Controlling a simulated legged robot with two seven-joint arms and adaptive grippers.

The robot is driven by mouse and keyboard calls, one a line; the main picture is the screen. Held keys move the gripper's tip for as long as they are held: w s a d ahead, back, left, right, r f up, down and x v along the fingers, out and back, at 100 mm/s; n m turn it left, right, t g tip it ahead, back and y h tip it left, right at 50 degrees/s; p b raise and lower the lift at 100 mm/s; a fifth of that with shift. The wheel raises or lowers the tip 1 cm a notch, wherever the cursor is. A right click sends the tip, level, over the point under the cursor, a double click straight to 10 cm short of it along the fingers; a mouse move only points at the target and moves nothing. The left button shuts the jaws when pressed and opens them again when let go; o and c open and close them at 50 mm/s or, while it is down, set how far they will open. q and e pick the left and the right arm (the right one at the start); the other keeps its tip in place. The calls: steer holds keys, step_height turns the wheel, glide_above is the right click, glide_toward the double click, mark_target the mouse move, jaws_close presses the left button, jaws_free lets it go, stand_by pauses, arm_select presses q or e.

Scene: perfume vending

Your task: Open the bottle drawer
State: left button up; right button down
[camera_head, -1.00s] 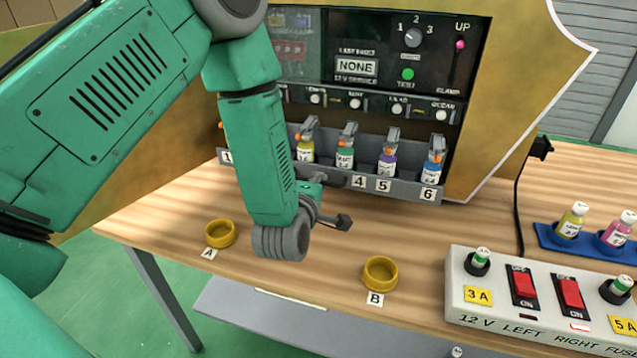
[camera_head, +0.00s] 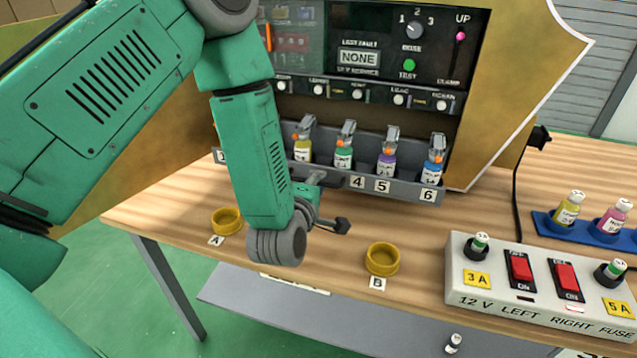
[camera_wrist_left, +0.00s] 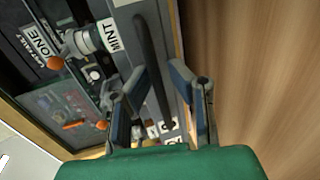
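The bottle drawer (camera_head: 405,189) is a grey tray with a numbered front, low on the vending machine. Several small bottles with orange-and-grey tops stand in it, among them a blue one (camera_head: 432,172) at number 6. Its dark bar handle (camera_head: 325,179) is at the front, partly hidden by my left arm. My left gripper (camera_head: 330,202) is at the handle. In the left wrist view, my left gripper (camera_wrist_left: 160,95) is open, with the dark handle (camera_wrist_left: 152,62) between its fingers and gaps on both sides. My right gripper is not in view.
Yellow rings A (camera_head: 227,221) and B (camera_head: 382,259) lie on the wooden table (camera_head: 330,275) before the drawer. A white fuse box (camera_head: 540,275) with red switches is at the right. A blue tray (camera_head: 590,230) with bottles stands behind it. Bare wood lies between the rings.

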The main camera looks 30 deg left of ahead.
arm_select(q)
steer(key=v, duration=0.7)
steer(key=shift+s, duration=0.2)
stand_by(0.4)
